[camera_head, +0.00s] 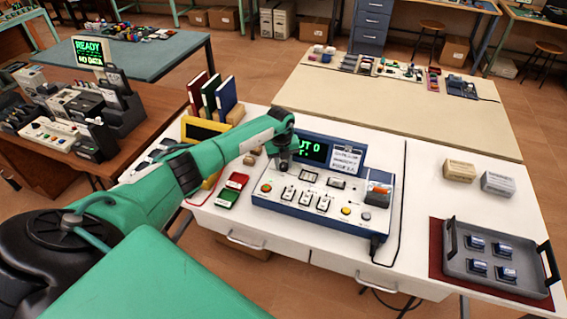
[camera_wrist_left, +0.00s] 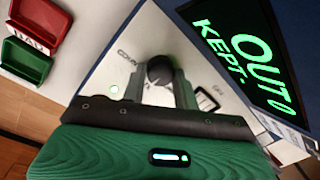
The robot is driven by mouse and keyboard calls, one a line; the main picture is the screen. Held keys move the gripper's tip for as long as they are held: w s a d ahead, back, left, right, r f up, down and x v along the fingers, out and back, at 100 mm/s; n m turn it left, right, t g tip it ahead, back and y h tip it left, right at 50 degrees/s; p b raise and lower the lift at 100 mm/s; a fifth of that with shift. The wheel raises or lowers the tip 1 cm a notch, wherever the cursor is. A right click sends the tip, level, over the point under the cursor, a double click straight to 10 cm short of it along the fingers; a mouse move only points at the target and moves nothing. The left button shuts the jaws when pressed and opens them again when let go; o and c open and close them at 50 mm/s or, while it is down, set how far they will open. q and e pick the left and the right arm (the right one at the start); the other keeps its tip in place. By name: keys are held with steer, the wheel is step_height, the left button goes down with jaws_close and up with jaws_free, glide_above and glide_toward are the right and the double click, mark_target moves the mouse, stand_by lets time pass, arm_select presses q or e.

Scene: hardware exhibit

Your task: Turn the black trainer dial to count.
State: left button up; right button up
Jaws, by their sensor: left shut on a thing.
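The blue trainer (camera_head: 335,222) with a pale panel of buttons and switches stands on the white workbench. Its display (camera_head: 311,152) shows green text, which reads "OUT 0" and "KEPT" in the left wrist view (camera_wrist_left: 243,52). The black dial (camera_wrist_left: 159,71) sits on the panel in the left wrist view, near lettering that starts "COUN". My left gripper (camera_wrist_left: 160,88) is shut on the dial, one finger on each side. In the head view my left gripper (camera_head: 282,163) reaches the trainer's upper left part and hides the dial. My right gripper is not in view.
A red tray (camera_head: 237,181) and a green tray (camera_head: 227,199) lie left of the trainer. A grey tray (camera_head: 497,283) with blue parts is at the right. A black cable (camera_head: 401,205) runs right of the trainer. Two small boxes (camera_head: 460,170) stand behind the tray.

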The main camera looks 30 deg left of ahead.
arm_select(q)
steer(key=m+b, duration=0.4)
steer(key=shift+a+f, duration=0.1)
steer(key=shift+f, duration=0.1)
steer(key=m+b, duration=0.3)
steer(key=shift+r, duration=0.1)
steer(key=shift+r+m+b, duration=0.1)
steer(key=shift+m+b, duration=0.6)
steer(key=shift+m, duration=0.3)
steer(key=o, duration=1)
steer(key=shift+r, duration=0.15)
